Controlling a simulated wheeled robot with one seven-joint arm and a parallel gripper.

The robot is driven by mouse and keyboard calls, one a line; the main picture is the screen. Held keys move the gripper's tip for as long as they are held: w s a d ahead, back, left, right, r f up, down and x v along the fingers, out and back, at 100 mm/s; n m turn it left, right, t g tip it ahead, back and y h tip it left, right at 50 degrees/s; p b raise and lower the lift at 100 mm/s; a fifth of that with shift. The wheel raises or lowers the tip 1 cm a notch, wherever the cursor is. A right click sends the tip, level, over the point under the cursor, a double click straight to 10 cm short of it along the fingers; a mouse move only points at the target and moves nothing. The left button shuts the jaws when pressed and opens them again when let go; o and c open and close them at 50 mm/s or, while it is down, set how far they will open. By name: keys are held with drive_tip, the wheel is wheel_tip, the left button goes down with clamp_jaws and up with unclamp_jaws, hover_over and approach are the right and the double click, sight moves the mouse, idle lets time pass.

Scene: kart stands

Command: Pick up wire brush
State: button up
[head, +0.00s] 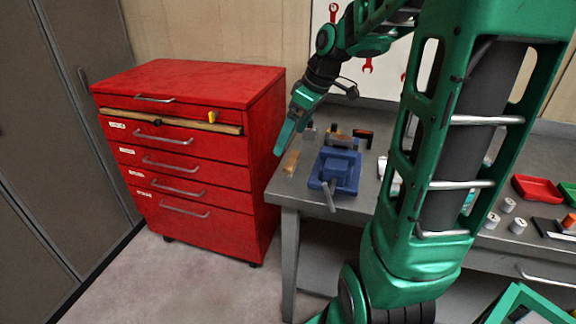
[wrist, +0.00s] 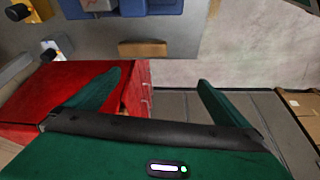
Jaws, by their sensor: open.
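A small brown wooden piece, which looks like the wire brush (head: 291,162), lies on the grey workbench (head: 292,188) near its left end, beside the blue vise (head: 341,170). In the wrist view the same brown piece (wrist: 143,48) lies near the bench edge, beyond my fingertips; its bristles cannot be made out. My gripper (head: 285,143) is above the left end of the bench, close to the brown piece and pointing down. In the wrist view my gripper (wrist: 158,82) has its two green fingers wide apart with nothing between them.
A red drawer cabinet (head: 190,84) stands left of the bench, with a yellow-ended item on its front ledge. The vise handle sticks out over the bench's front edge. Small cylinders (head: 508,205) and a red tray (head: 538,190) are on the right. Floor (head: 190,270) in front is clear.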

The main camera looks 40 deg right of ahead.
drive_tip(key=d+n, duration=0.2)
drive_tip(key=d, duration=0.3)
hover_over(292, 159)
drive_tip(key=s+d, duration=0.1)
drive_tip(key=d, duration=0.1)
drive_tip(key=shift+y, duration=0.3)
drive_tip(key=f, duration=0.4)
drive_tip(key=shift+s+a+f, duration=0.1)
drive_tip(key=shift+s+f, duration=0.1)
drive_tip(key=shift+f, duration=0.15)
drive_tip(key=shift+s+x, duration=0.2)
drive_tip(key=shift+x, duration=1.1)
drive_tip(key=shift+s+x, duration=0.2)
drive_tip(key=shift+x, duration=1.15)
drive_tip(key=shift+f, duration=0.1)
drive_tip(key=c, duration=1.1)
